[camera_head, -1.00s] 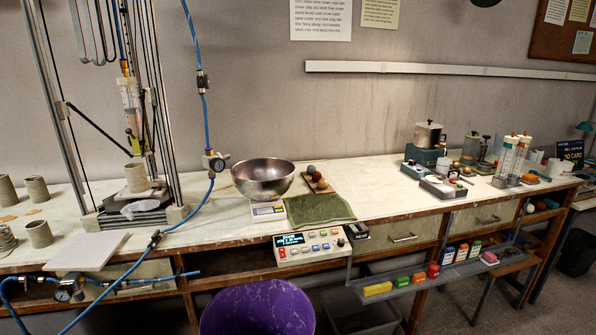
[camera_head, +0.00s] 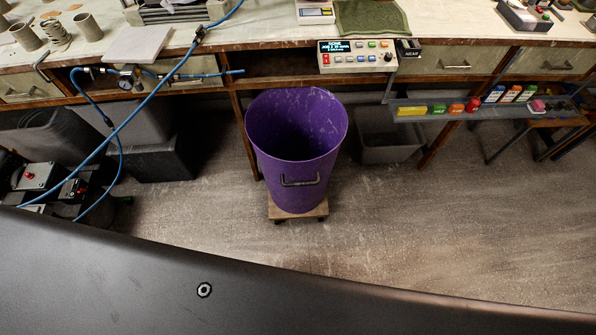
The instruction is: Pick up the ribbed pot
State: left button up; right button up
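A grey clay pot with coil-like ribs (camera_head: 56,31) stands upright on the workbench near the top left corner of the head view. A smoother grey cylinder pot (camera_head: 25,37) stands to its left. Another smooth pot (camera_head: 88,27) stands to its right. The ribbed pot is apart from any gripper. Neither of my grippers is in view.
A pale square slab (camera_head: 138,43) lies right of the pots. Blue hoses with a gauge (camera_head: 126,82) run along the bench front. A purple bin (camera_head: 292,140) on a small dolly stands before the bench. The floor (camera_head: 440,215) right of it is open.

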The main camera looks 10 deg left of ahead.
aim_at(57, 34)
jog(key=u, duration=2.8)
jog(key=i, duration=0.65)
jog(key=z, duration=2.35)
